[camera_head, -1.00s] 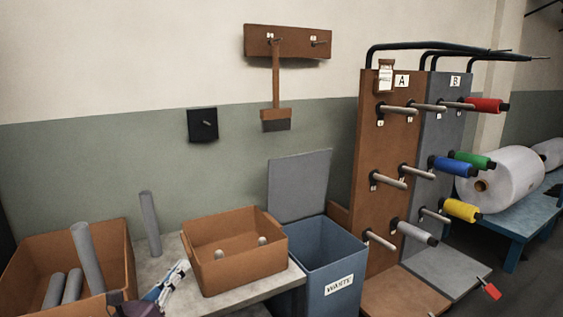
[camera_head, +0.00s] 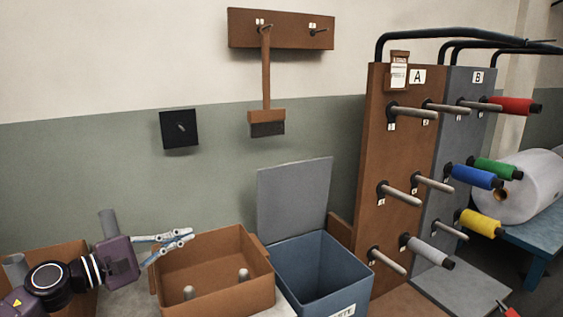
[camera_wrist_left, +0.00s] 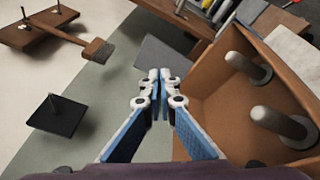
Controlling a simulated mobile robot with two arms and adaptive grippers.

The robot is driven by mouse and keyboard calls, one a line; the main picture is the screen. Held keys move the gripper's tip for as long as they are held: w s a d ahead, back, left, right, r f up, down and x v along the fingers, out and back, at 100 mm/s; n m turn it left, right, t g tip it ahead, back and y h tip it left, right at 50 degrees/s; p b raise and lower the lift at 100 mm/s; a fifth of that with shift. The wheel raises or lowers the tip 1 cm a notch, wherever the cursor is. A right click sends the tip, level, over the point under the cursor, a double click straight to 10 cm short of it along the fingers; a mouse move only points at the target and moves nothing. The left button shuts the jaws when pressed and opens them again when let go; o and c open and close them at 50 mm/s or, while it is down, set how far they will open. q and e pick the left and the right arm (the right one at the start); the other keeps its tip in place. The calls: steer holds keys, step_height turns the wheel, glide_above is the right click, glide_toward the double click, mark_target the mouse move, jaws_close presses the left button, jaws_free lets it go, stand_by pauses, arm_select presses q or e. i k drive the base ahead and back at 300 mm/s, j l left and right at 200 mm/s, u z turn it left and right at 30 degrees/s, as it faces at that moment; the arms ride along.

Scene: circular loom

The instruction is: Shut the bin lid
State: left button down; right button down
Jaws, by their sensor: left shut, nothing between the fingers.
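The blue waste bin (camera_head: 318,270) stands open, right of the brown box. Its grey lid (camera_head: 294,198) is raised upright at the back, close to the wall. The lid also shows in the left wrist view (camera_wrist_left: 160,58), beyond my fingertips. My left gripper (camera_head: 188,236) is shut and empty, above the left rim of the brown box and left of the bin. It is apart from the lid. In the left wrist view its fingertips (camera_wrist_left: 161,78) are together. My right gripper does not show.
A brown box (camera_head: 215,290) with two grey pegs lies between my left gripper and the bin. A brush (camera_head: 266,122) hangs on the wall beside a black plate (camera_head: 179,129). The spool rack (camera_head: 395,165) with projecting rods stands right of the bin.

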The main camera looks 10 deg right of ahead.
mark_target(291, 198)
steer(key=i+l, duration=0.95)
steer(key=i, duration=0.25)
